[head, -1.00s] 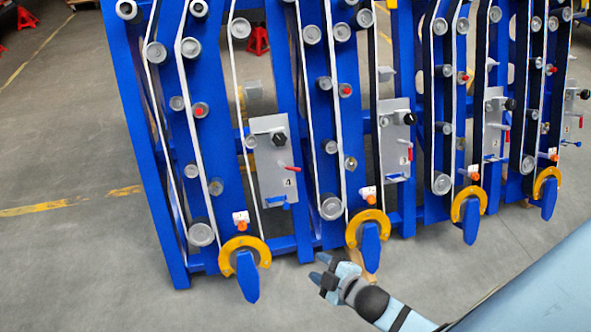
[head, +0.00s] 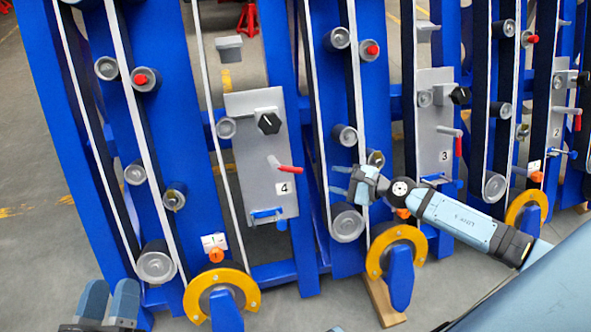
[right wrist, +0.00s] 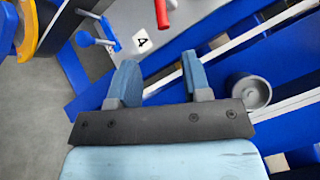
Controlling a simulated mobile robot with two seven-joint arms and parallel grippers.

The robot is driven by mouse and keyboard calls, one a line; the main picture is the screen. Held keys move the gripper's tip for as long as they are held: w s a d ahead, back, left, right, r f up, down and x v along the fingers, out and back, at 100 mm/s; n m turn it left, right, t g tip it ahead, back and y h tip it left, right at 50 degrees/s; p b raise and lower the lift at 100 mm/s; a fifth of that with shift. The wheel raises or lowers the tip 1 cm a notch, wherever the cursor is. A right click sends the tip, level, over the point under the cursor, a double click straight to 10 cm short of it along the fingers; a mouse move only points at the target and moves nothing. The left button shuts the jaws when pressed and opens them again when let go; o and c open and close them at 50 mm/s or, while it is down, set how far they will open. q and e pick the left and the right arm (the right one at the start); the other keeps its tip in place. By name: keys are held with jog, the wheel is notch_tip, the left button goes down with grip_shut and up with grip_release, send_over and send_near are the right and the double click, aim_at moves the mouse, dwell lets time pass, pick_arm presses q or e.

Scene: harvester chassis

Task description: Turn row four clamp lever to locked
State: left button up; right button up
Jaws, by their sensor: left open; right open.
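The row four plate (head: 240,180), marked 4, hangs on the blue frame left of centre in the head view. It carries a black knob (head: 269,123), a red-handled lever (head: 288,168) pointing right and slightly down, and a blue lever (head: 266,214) at its lower edge. I cannot tell which is the clamp lever. The red handle (right wrist: 162,13) and blue lever (right wrist: 88,39) also show in the right wrist view. My right gripper (head: 341,181) is open and empty, right of the plate and apart from both levers. My left gripper (head: 108,300) is open at bottom left.
Rollers such as the grey one (head: 346,222) and white belts stand close to my right gripper. The row three plate (head: 435,150) is behind and right. Yellow rings with blue handles (head: 400,278) line the bottom. Open floor lies at left.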

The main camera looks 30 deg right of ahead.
aim_at(299, 171)
jog(key=shift+n, duration=0.3)
jog(key=x, duration=1.2)
jog(key=shift+w+f, duration=0.2)
jog(key=shift+w, duration=0.2)
jog(key=shift+w+a+f+b, duration=0.15)
jog(key=shift+w+a+b, duration=0.15)
jog(key=shift+w, duration=0.15)
grip_shut()
